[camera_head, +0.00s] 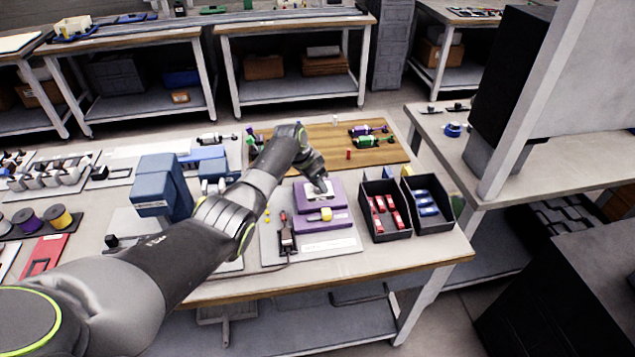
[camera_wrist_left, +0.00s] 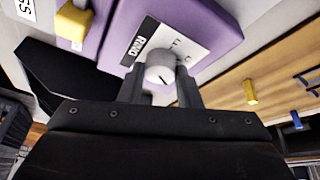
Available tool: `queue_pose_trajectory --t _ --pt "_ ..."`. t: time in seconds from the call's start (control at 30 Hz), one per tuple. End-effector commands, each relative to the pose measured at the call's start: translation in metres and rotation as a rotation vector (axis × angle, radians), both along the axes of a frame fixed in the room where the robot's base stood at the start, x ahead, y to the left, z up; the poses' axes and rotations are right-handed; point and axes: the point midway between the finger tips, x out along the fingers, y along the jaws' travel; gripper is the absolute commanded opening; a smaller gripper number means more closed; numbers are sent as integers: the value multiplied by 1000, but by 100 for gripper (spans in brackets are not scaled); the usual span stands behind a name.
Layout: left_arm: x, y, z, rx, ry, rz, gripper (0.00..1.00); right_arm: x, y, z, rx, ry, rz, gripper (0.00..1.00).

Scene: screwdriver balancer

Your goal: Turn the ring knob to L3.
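The ring knob (camera_wrist_left: 160,68) is a round, light grey knob with a short dark pointer line. It sits by a white label plate (camera_wrist_left: 150,42) reading RING, on a purple panel (camera_wrist_left: 200,20). The scale letters are too small to read surely, so the setting cannot be told. My left gripper (camera_wrist_left: 160,88) has one finger on each side of the knob, and the knob fills the gap between them. In the head view my left gripper (camera_head: 322,190) reaches down onto the purple unit (camera_head: 335,222) and hides the knob. My right gripper is out of view.
A yellow block (camera_head: 326,214) sits on the purple unit's front part. Two black bins, one with red parts (camera_head: 378,233) and one with blue parts (camera_head: 446,225), stand close on the right. A wooden board (camera_head: 330,140) with tools lies behind. A blue machine (camera_head: 155,190) stands left.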

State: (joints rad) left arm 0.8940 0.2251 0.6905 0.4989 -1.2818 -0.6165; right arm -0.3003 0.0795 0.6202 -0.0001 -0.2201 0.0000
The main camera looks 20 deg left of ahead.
Motion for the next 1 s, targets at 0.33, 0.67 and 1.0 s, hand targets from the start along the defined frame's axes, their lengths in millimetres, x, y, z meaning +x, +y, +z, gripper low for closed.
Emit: queue_pose_trajectory --t 0.33,0.67,1.0 --pt "0 0 0 1 -1 0 52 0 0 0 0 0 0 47" --pt "-4 4 15 0 -2 0 52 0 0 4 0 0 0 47" --pt "-18 18 62 1 -6 0 52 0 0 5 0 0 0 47"
